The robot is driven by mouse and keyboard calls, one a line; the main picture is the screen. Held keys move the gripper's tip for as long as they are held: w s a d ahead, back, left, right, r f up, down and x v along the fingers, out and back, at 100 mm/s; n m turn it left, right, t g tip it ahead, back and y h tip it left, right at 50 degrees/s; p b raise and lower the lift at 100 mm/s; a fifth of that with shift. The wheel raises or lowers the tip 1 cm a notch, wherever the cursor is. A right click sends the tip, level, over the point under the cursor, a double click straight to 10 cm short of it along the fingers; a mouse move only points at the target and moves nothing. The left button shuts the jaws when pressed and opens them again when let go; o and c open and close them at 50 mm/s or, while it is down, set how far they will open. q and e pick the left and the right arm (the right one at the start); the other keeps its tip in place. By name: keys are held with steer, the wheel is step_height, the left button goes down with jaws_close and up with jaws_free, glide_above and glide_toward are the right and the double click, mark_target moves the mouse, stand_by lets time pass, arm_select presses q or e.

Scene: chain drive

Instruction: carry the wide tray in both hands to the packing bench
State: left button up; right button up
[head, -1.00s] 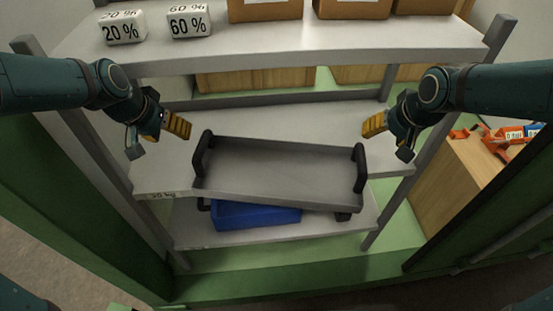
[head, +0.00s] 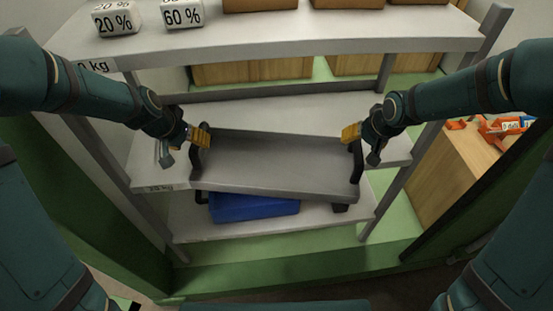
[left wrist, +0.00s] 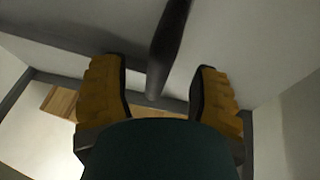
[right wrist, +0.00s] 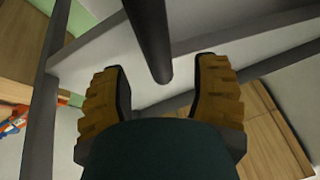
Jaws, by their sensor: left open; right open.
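The wide grey tray (head: 275,165) rests on the middle shelf of the rack, slightly askew, its front edge at the shelf's front. It has a black upright handle at each end, the left handle (head: 197,165) and the right handle (head: 357,160). My left gripper (head: 203,138) is open at the left handle; in the left wrist view that dark bar (left wrist: 168,50) stands between its yellow fingers. My right gripper (head: 350,134) is open at the right handle; in the right wrist view the bar (right wrist: 151,40) shows between its fingers. The packing bench cannot be identified.
A blue bin (head: 250,207) sits on the lower shelf under the tray. The top shelf (head: 290,40) above holds cubes marked 20 % (head: 115,20) and 60 % (head: 182,14) and brown boxes. Rack posts stand at both sides. A wooden cabinet (head: 455,175) with orange items is at right.

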mark_target(196, 146)
arm_select(q)
steer(key=shift+x, duration=1.6)
arm_select(e)
steer(key=shift+x, duration=1.6)
arm_select(q)
jaws_close()
arm_select(e)
jaws_close()
steer(key=shift+r, duration=0.1)
